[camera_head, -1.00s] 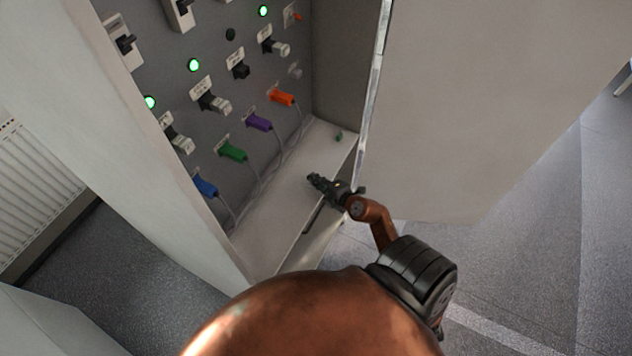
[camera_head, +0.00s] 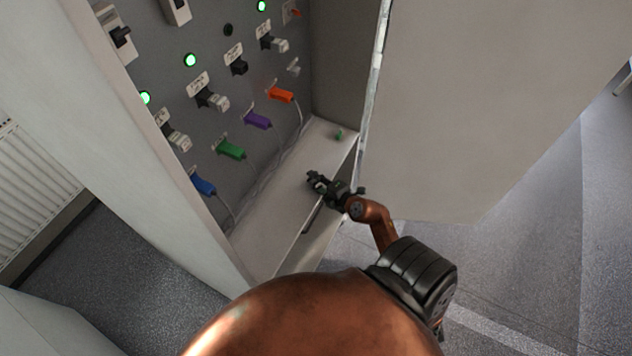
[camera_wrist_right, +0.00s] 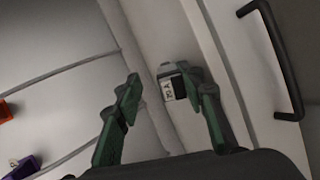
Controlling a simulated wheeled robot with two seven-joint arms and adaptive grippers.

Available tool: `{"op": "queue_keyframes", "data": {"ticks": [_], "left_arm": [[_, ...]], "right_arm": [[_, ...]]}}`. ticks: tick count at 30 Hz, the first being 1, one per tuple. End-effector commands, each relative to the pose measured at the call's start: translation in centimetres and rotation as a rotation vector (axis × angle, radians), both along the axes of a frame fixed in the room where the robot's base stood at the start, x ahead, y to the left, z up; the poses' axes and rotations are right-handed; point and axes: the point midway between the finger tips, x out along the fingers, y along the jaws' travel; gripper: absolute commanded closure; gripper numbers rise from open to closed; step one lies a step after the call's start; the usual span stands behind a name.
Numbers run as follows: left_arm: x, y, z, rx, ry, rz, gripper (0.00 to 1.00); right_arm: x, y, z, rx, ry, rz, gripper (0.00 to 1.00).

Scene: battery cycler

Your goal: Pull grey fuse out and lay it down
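A small grey fuse (camera_wrist_right: 171,80) with a black part and a white printed label shows in the right wrist view, between the fingertips and nearer the right one, which overlaps its edge. It appears to lie on the pale shelf; I cannot tell whether the finger touches it. My right gripper (camera_head: 317,182) is low over the cabinet shelf (camera_head: 290,190); its green fingers (camera_wrist_right: 168,100) are spread in the wrist view. Other grey fuses (camera_head: 218,102) (camera_head: 280,45) (camera_head: 182,143) sit in panel holders. One black holder (camera_head: 237,67) shows no grey fuse. My left gripper is not in view.
Blue (camera_head: 203,184), green (camera_head: 231,148), purple (camera_head: 257,120) and orange (camera_head: 282,95) plugs with cables line the panel above the shelf. A small green item (camera_head: 339,135) lies at the shelf's far end. The open door (camera_head: 480,100) stands right. A dark handle (camera_wrist_right: 277,60) shows in the wrist view.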

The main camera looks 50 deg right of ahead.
Motion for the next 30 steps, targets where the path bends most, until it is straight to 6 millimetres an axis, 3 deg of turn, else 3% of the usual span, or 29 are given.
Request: {"op": "queue_keyframes", "data": {"ticks": [8,21,30], "left_arm": [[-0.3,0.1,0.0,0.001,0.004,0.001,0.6],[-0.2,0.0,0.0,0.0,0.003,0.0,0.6],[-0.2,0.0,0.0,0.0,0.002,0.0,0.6]], "right_arm": [[-1.1,0.1,0.3,0.001,0.003,-0.001,0.63],[-8.6,1.1,4.1,0.0,0.002,-0.001,0.63],[-10.7,1.3,5.3,0.0,0.0,0.0,0.63]]}}
